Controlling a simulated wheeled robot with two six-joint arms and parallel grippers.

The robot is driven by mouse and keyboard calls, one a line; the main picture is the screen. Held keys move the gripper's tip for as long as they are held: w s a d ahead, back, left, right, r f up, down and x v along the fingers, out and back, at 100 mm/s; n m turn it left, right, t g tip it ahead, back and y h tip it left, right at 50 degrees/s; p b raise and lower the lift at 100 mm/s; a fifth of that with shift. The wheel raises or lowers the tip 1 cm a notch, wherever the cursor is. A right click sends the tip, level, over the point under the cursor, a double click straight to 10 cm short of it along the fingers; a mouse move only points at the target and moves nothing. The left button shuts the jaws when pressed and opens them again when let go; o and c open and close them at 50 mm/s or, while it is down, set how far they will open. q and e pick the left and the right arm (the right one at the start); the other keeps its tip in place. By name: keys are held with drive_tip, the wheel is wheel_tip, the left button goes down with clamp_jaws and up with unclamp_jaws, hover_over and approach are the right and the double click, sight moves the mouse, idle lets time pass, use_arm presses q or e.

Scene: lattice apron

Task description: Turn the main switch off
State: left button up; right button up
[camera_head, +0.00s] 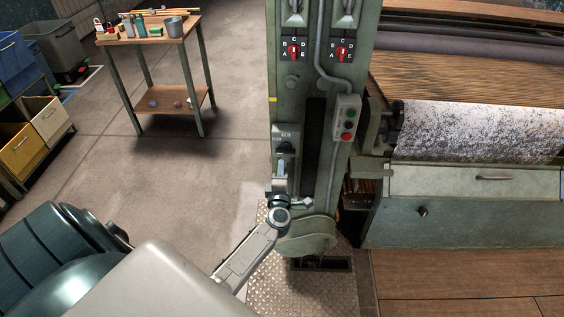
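The main switch (285,148) is a dark knob on a plate with small lettering on the front of the green machine column. The lettering is too small to read surely, and the knob's setting is not clear. My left arm comes in from the lower left. My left gripper (279,171) points up the column just below the switch, close to it or touching it; I cannot tell which. It covers the lower part of the switch area, and its fingers are too small to show whether they are open. My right gripper is not in view.
Two red-knobbed selectors (293,50) and (342,50) sit higher on the column. A grey button box (347,118) is at its right. A rounded green housing (306,237) is below. A roller (480,130) is at right. Open floor (190,175) and a small table (150,42) lie left.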

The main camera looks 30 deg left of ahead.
use_arm(q)
drive_tip(key=shift+v, duration=1.8)
drive_tip(key=s+d+f+m+g+h, duration=0.25)
drive_tip(key=s+f+m, duration=0.35)
drive_tip(key=f, duration=0.5)
drive_tip(key=s+d+f+m+g+h+b, duration=0.1)
drive_tip(key=s+d+f+m+h, duration=0.15)
drive_tip(key=s+f+m, duration=0.65)
drive_tip(key=s+d+f+m+g+h, duration=0.1)
drive_tip(key=s+f+m+g+h, duration=0.2)
drive_tip(key=f, duration=1.1)
drive_tip(key=s+f+m+g, duration=0.2)
drive_tip(key=s+f, duration=0.3)
drive_tip(key=s, duration=0.5)
drive_tip(key=s+f+m+g, duration=0.2)
drive_tip(key=s+f, duration=0.3)
drive_tip(key=s, duration=0.6)
drive_tip(key=s+f+m+g, duration=0.2)
drive_tip(key=s+f, duration=0.3)
drive_tip(key=s, duration=0.6)
drive_tip(key=shift+s+m+g+h+b, duration=0.2)
drive_tip(key=shift+m+g+h+b, duration=0.15)
drive_tip(key=shift+g, duration=0.4)
